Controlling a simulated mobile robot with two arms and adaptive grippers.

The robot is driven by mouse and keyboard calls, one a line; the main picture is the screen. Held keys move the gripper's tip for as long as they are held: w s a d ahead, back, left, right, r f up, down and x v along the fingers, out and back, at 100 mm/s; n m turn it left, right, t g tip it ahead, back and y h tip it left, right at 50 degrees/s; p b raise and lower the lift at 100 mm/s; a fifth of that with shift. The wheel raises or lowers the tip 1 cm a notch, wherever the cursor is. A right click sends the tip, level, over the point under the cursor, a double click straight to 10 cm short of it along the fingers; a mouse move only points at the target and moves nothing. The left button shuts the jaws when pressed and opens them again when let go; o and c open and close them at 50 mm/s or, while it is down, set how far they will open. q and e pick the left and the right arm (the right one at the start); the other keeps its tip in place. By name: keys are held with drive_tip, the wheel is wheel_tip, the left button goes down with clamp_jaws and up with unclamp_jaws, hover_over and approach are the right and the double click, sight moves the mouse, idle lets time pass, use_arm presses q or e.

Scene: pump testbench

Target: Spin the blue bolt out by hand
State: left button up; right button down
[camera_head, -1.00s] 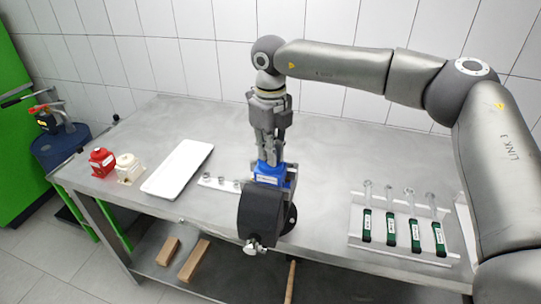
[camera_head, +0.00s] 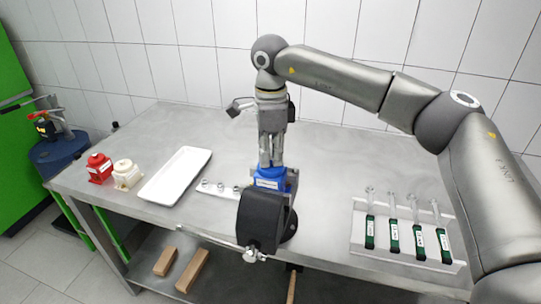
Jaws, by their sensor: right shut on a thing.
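The pump (camera_head: 260,222) stands at the front edge of the table, a black body with a blue block (camera_head: 271,182) on top that bears a white label. My right gripper (camera_head: 270,164) points straight down onto the top of the blue block. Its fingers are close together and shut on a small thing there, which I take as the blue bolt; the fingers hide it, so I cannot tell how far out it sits. My left gripper is not in view.
A white tray (camera_head: 176,177), a red container (camera_head: 99,168) and a cream one (camera_head: 126,174) stand at left. A small strip with metal fittings (camera_head: 217,189) lies left of the pump. A rack with green-labelled tubes (camera_head: 408,232) stands at right. The table behind the pump is clear.

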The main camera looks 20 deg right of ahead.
drive_tip(key=shift+n, duration=1.1)
drive_tip(key=c, duration=1.5)
unclamp_jaws()
wheel_tip(320, 180, up, 12)
drive_tip(key=shift+f, duration=0.1)
